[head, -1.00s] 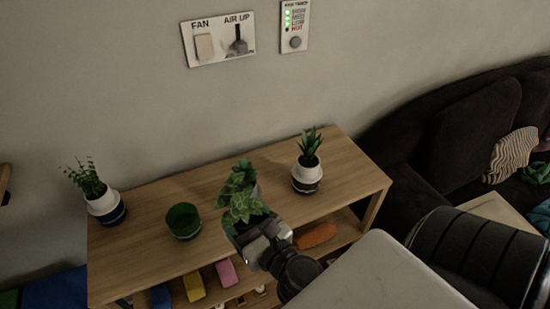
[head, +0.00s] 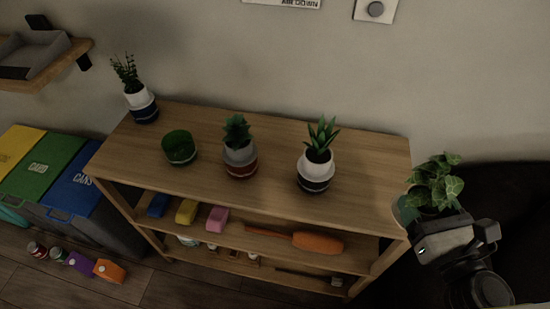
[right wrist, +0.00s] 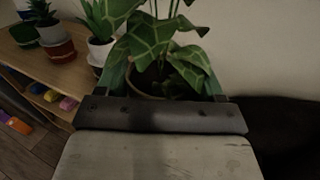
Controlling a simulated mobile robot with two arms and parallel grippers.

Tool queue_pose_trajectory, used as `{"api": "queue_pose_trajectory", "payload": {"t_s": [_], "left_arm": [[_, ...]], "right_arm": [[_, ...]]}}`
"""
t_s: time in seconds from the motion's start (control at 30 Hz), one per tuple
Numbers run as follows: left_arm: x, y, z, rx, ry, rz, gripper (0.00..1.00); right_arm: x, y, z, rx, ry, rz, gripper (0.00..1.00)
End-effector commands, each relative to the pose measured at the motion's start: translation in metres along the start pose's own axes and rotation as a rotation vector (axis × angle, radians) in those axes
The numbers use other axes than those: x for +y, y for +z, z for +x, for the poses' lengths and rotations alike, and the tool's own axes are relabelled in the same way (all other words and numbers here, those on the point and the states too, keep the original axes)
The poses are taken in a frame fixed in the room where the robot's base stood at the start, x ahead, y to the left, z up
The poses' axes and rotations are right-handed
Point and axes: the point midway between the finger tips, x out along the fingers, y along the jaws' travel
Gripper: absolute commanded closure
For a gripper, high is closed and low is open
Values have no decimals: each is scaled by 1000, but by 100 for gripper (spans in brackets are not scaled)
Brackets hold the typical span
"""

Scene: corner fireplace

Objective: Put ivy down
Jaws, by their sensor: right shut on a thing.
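The ivy (head: 436,180), with broad veined leaves, is held in its pot off the right end of the wooden shelf (head: 284,133). In the right wrist view the ivy (right wrist: 165,42) fills the top middle, above the gripper's body, and dark soil shows in the pot. The plant looks upright. My left gripper is in neither current view.
A dark sofa (head: 520,215) is at right.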

Motion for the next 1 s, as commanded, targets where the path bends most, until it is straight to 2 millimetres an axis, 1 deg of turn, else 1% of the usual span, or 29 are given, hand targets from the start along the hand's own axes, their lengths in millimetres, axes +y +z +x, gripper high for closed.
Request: {"api": "queue_pose_trajectory", "payload": {"t_s": [0.23,0.37,0.47,0.5,0.53,0.8,0.9,1.0], "left_arm": [[-9,2,3,-2,-12,-1,57],[-9,4,21,-3,-12,0,57],[-8,6,41,-3,-11,1,57],[-8,5,32,-4,-10,2,57],[-7,5,32,-4,-9,2,57],[-1,4,38,-2,-1,5,57],[0,4,40,-2,-1,5,57],[-1,4,40,-2,-1,5,57]], "right_arm": [[-1,0,1,-3,9,-1,62],[-3,-11,11,-8,12,-4,62],[-7,-22,25,-6,12,-9,62],[-10,-19,32,-5,6,-4,62],[-12,-22,37,-6,5,-3,62],[-26,-52,86,-5,3,-2,62],[-30,-61,100,-3,4,-1,62],[-32,-66,109,-3,5,-1,62]]}}
